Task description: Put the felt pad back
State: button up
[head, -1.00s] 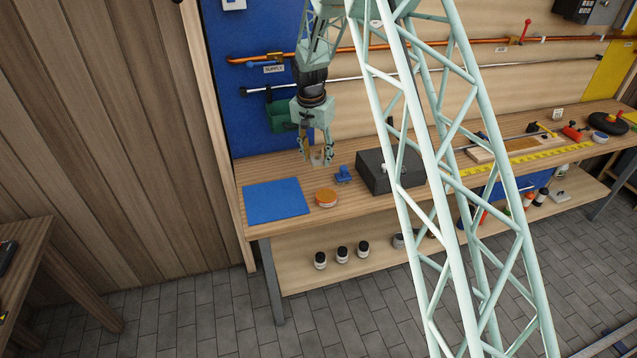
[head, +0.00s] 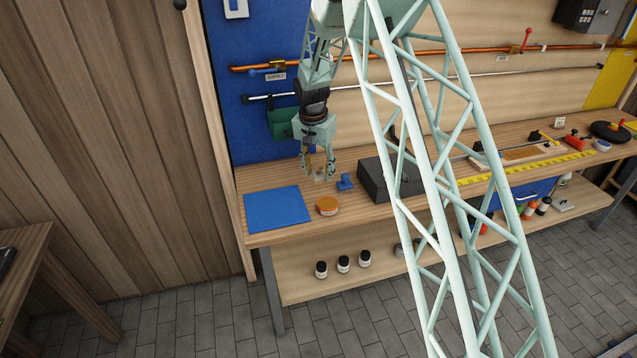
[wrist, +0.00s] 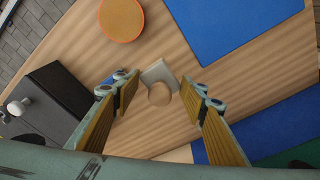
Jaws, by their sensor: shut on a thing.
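My gripper (head: 318,173) is over the left part of the workbench (head: 262,236), pointing down. It also shows in the wrist view (wrist: 162,98), with its two tan-faced fingers on either side of a small thing. This is a pale grey, flat-edged piece with a round beige top (wrist: 159,93), which I take to be the felt pad. My gripper is shut on it. In the head view the pad is small and partly hidden by the fingers. Whether its underside touches the bench, I cannot tell.
A blue mat (head: 277,210) lies left of my gripper. An orange-topped round tin (head: 327,206) stands in front. A small blue object (head: 345,182) and a dark grey block (head: 372,182) stand to the right. A green bin (head: 281,123) hangs on the wall behind.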

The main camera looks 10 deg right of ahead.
aim_at(317, 167)
jog(key=shift+f+b, duration=0.75)
jog(key=shift+f, duration=1.65)
jog(key=shift+f, duration=0.1)
jog(key=o, duration=0.8)
jog(key=shift+c, duration=0.2)
jog(key=r, duration=0.3)
jog(key=r+p, duration=0.1)
jog(key=r, duration=0.3)
jog(key=s+a+r, duration=0.1)
jog(key=r, duration=0.3)
jog(key=shift+s, duration=0.1)
jog(key=shift+s+r+p, duration=0.1)
jog(key=shift+r+p, duration=0.2)
jog(key=shift+r, duration=0.25)
jog(key=shift+r, duration=0.15)
